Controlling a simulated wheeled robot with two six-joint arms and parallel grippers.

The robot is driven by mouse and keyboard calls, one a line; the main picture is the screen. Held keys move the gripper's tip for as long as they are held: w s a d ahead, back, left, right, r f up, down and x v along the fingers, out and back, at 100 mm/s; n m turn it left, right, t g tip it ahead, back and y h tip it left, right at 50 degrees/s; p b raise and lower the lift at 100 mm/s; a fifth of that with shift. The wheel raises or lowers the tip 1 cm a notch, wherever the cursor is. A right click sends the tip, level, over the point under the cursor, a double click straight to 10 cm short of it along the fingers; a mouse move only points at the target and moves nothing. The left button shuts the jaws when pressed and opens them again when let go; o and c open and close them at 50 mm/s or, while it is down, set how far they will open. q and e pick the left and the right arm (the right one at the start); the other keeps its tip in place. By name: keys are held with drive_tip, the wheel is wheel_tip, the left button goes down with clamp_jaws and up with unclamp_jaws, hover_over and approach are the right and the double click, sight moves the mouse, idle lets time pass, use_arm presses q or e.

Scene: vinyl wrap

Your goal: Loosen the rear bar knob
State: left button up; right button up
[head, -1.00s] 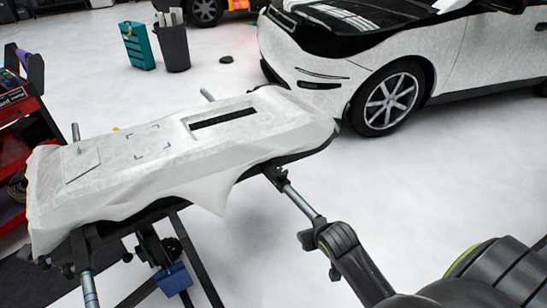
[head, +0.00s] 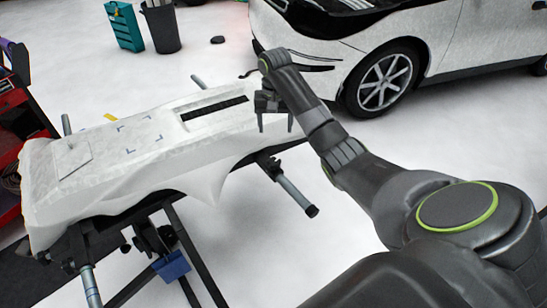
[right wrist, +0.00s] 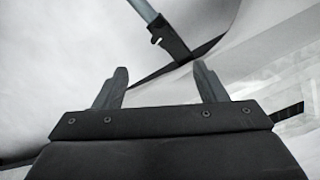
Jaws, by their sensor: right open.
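The bumper panel under white film (head: 150,140) lies on a black stand with two grey support bars. The right-hand bar (head: 290,190) sticks out towards me from a black clamp (head: 267,163) under the panel edge. In the right wrist view, a bar (right wrist: 143,9) meets a black clamp (right wrist: 172,38) with a small knob-like part (right wrist: 156,40) on its side. I cannot tell for sure which knob is the rear one. My left gripper is out of view.
The left-hand bar (head: 90,286) sticks out at the stand's other end, near a blue box (head: 171,265). A red tool cart (head: 14,130) stands at the left. A white car (head: 430,50) is behind. The floor at right front is clear.

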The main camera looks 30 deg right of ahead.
drive_tip(key=r, duration=0.2)
drive_tip(key=b, duration=0.6)
approach(274, 161)
wheel_tip(274, 161, down, 7)
drive_tip(key=shift+d+f, duration=0.1)
drive_tip(key=shift+f, duration=0.65)
drive_tip(key=shift+c, duration=0.2)
drive_tip(key=c, duration=0.9)
drive_tip(key=shift+c, duration=0.2)
